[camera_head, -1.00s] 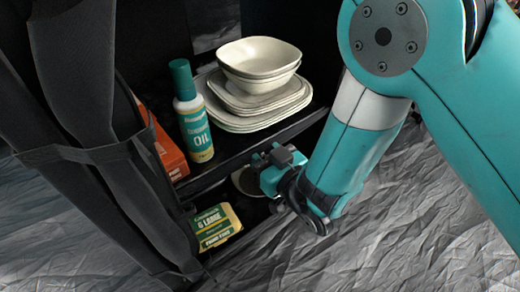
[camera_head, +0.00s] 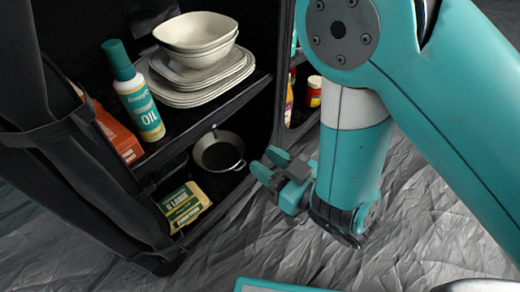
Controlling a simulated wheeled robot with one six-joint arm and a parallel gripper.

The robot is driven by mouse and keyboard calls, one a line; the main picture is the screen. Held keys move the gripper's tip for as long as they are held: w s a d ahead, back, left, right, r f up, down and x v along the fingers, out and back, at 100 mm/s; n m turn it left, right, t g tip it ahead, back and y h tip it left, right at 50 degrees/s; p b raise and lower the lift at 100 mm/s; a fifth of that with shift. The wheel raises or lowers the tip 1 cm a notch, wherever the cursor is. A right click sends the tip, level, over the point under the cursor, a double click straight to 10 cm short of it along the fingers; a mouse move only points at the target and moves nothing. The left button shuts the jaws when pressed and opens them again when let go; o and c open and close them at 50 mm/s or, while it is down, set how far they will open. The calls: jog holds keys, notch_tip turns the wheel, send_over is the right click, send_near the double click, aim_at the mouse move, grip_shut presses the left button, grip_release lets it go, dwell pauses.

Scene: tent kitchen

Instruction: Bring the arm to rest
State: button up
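My teal arm comes in from the upper right and bends down at the elbow. My gripper (camera_head: 266,164) is at its lower end, pointing left toward the shelf unit. Its two teal fingertips stand apart, with nothing seen between them. It hangs just outside the dark shelf unit, to the right of a grey pan (camera_head: 219,151) on the lower shelf. No contact between gripper and pan shows.
The black fabric shelf unit (camera_head: 222,87) holds stacked white bowls (camera_head: 196,38) and plates (camera_head: 200,82), an oil bottle (camera_head: 133,91) and an orange box (camera_head: 117,135). Jars (camera_head: 313,91) stand in a compartment behind my arm. Crumpled grey ground is open in front.

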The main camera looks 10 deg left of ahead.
jog(key=shift+s+d, duration=0.35)
jog(key=shift+d, duration=0.25)
jog(key=w+d+r+m+g+h+p, duration=0.1)
jog(key=w+d+r+m+h+p, duration=0.3)
jog(key=r, duration=0.4)
jog(key=w+d+r+m+h+p, duration=0.3)
jog(key=w+d+r+h+p, duration=0.15)
jog(key=r, duration=0.25)
jog(key=s+d+r+n+g+h+p, duration=0.1)
jog(key=s+d+r+g+p, duration=0.4)
jog(key=s+r, duration=0.45)
jog(key=s+d+r+n+g+h+p, duration=0.15)
jog(key=s+d+r+g+p, duration=0.4)
jog(key=r, duration=0.65)
notch_tip(320, 180, up, 36)
jog(key=s+t+p, duration=0.1)
jog(key=t+p, duration=0.1)
jog(key=p, duration=3.4)
jog(key=shift+s+a+p, duration=0.35)
jog(key=shift+a, duration=0.1)
